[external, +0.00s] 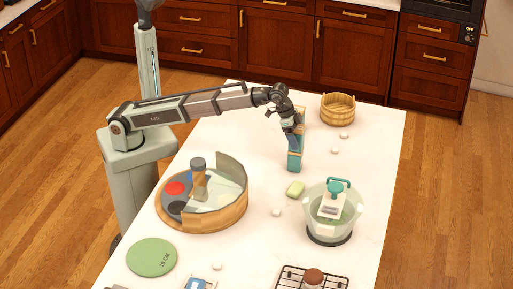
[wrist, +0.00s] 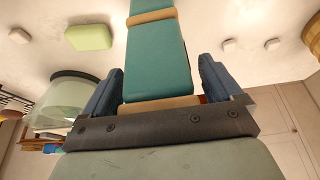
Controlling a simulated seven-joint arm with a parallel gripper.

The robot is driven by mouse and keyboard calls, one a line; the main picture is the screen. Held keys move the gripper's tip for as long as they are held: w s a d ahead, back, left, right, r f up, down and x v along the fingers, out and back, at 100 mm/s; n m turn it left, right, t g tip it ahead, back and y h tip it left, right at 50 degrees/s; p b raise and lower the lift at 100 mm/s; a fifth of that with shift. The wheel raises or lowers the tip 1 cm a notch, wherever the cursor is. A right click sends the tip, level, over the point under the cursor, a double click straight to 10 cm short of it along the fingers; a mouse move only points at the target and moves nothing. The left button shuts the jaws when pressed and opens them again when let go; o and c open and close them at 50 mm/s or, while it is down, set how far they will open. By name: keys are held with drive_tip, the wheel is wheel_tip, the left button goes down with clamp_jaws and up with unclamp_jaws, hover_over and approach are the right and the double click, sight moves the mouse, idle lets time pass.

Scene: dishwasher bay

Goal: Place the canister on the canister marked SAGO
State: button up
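A teal block-like thing with tan bands (external: 295,160) stands on the white counter below my gripper (external: 291,128). In the wrist view the teal thing (wrist: 158,65) lies between my two fingers (wrist: 160,78), with slim gaps at its sides. The fingers are spread apart. A white canister with a teal lid and a label (external: 332,205) stands in a clear bowl (external: 350,224). A tan canister with a grey lid (external: 199,182) stands in the round wooden tub (external: 222,219). I cannot read SAGO on anything.
A green block (external: 295,189) lies between tub and bowl. A wooden bucket (external: 338,109) stands at the back right. A green disc (external: 151,257) and a black wire rack (external: 290,277) are at the front. Several small white lumps lie about.

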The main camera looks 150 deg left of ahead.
drive_tip(key=v, duration=1.2)
drive_tip(key=shift+r, duration=0.1)
